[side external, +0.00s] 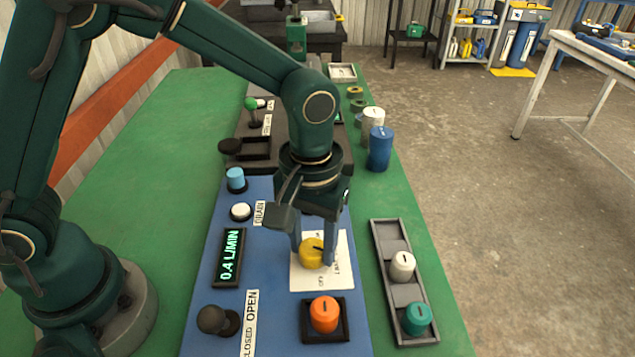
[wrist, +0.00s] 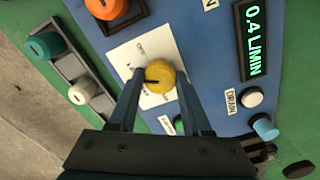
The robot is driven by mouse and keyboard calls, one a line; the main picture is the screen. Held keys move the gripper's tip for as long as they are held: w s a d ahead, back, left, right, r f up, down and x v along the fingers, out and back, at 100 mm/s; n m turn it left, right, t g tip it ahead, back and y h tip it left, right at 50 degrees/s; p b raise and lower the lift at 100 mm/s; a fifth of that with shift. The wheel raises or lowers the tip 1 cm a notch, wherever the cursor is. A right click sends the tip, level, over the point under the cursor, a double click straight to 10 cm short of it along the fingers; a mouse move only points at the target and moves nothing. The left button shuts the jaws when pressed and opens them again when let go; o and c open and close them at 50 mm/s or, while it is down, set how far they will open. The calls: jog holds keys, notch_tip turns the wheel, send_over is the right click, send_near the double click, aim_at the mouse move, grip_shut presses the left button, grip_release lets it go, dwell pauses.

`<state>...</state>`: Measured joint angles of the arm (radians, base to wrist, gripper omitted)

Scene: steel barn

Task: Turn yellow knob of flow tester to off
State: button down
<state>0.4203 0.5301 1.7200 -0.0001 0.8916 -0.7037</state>
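The yellow knob (side external: 311,254) sits on a white label plate (side external: 308,285) on the blue flow tester panel (side external: 210,265). Its dark pointer line points right in the side view; in the wrist view the knob (wrist: 160,75) shows the line toward its left. The plate carries an OFF mark near its front edge and a partly hidden L/MIN mark at the right. The display (side external: 229,258) reads 0.4 L/MIN. My gripper (side external: 315,252) is down over the knob, one finger on each side. In the wrist view my gripper (wrist: 160,74) shows small gaps beside the knob.
An orange knob (side external: 324,313) stands in front. A dark tray (side external: 377,235) with white and teal knobs lies to the right. A lever (side external: 213,320) marked CLOSED and OPEN, a white button (side external: 241,211) and a light-blue knob (side external: 236,179) are left. Blue and white cylinders (side external: 380,148) stand behind.

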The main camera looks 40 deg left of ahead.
aim_at(313, 247)
jog(key=shift+m, duration=0.3)
jog(key=m, duration=0.4)
jog(key=shift+m, duration=2.6)
jog(key=shift+c, duration=1.7)
grip_release()
jog(key=shift+r, duration=2.6)
